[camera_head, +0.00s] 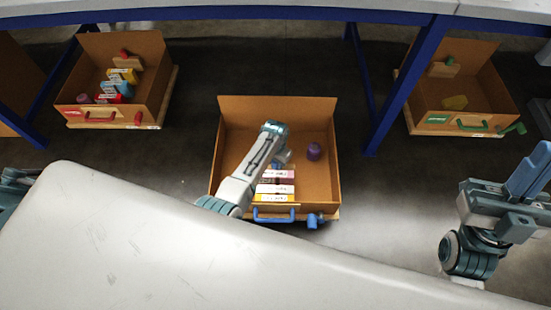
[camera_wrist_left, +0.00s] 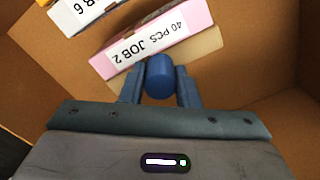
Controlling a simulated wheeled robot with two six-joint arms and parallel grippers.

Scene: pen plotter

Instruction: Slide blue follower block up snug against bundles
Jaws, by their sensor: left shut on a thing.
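The blue follower block shows its round blue knob (camera_wrist_left: 159,76) in the left wrist view, with part of its tan body (camera_wrist_left: 207,45) beside the pink bundle. My left gripper (camera_wrist_left: 160,88) is shut on the knob, one finger on each side. The pink bundle (camera_wrist_left: 152,42), labelled JOB 2, lies right beside the block; I cannot tell whether they touch. A white-labelled bundle (camera_wrist_left: 82,14) lies beyond it. In the head view my left gripper (camera_head: 283,158) reaches into the middle box, behind the bundles (camera_head: 275,188). My right gripper (camera_head: 528,180) is at the far right, its jaw opening unclear.
The middle box (camera_head: 325,190) has a blue handle (camera_head: 273,216) in front and a purple round object (camera_head: 314,151) inside at right. Similar boxes stand at left (camera_head: 152,83) and right (camera_head: 420,97). A white surface (camera_head: 150,240) and blue frame posts (camera_head: 402,88) are nearby.

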